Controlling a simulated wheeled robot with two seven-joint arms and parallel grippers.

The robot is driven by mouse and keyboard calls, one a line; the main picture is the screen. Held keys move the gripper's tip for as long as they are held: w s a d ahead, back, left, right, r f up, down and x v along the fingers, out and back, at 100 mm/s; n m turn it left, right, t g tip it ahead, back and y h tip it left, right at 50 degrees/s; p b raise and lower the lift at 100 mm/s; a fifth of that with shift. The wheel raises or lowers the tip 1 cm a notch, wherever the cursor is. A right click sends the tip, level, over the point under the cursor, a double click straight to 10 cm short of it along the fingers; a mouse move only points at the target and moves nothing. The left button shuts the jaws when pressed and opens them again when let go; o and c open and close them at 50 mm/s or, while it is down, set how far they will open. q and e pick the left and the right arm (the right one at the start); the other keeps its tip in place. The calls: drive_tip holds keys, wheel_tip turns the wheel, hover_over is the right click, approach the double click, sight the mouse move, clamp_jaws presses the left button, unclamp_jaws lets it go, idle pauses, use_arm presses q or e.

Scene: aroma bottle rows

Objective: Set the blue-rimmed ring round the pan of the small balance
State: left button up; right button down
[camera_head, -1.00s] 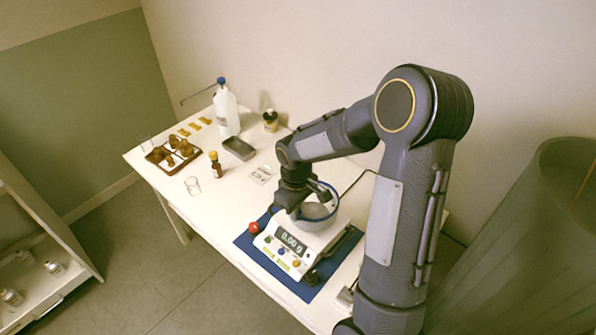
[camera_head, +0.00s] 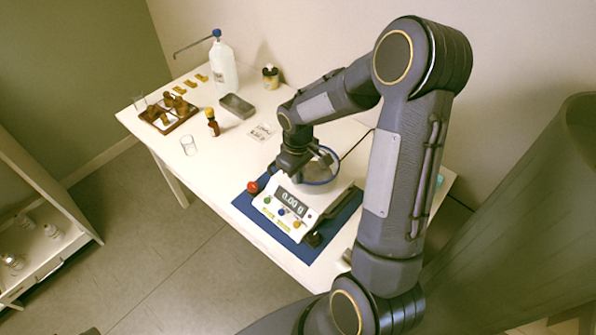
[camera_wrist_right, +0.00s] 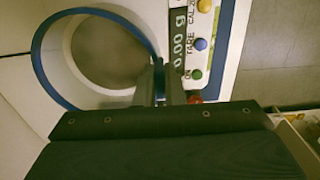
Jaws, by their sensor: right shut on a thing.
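The small balance (camera_head: 283,212) stands on a blue mat, its display reading 0.00 g. Its round grey pan (camera_wrist_right: 108,50) shows through the ring in the right wrist view. The blue-rimmed ring (camera_head: 332,180) is over the pan area; its rim (camera_wrist_right: 42,75) also shows in the right wrist view. There the pan lies inside the rim's outline, off to the right. I cannot tell whether the ring touches the balance. My right gripper (camera_head: 298,172) is shut on the ring's near-display side; its fingers (camera_wrist_right: 161,84) straddle the wall there. My left gripper is not in view.
A red knob (camera_head: 252,187) is at the mat's left corner. A glass beaker (camera_head: 189,146), brown bottle (camera_head: 212,122), grey tray (camera_head: 237,106), bottle rack (camera_head: 183,118) and large pump bottle (camera_head: 223,66) stand farther left. The table between beaker and mat is mostly clear.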

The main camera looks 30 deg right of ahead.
drive_tip(key=shift+f+b, duration=0.55)
drive_tip(key=shift+f, duration=0.25)
drive_tip(key=c, duration=1.5)
unclamp_jaws()
drive_tip(key=shift+o, duration=0.2)
drive_tip(key=shift+r, duration=0.1)
drive_tip(key=shift+s+r, duration=0.1)
drive_tip(key=shift+r, duration=3.85)
drive_tip(key=s+a+r+m+t+y, duration=0.2)
drive_tip(key=s+a+r, duration=0.2)
drive_tip(key=s, duration=0.5)
drive_tip(key=s+a+r+m+t+y, duration=0.1)
drive_tip(key=s+a+r+m+t, duration=0.2)
drive_tip(key=s+a, duration=0.3)
drive_tip(key=s+r, duration=0.1)
drive_tip(key=s, duration=0.2)
drive_tip(key=shift+s+t+y, duration=0.3)
drive_tip(key=shift+s+y, duration=0.1)
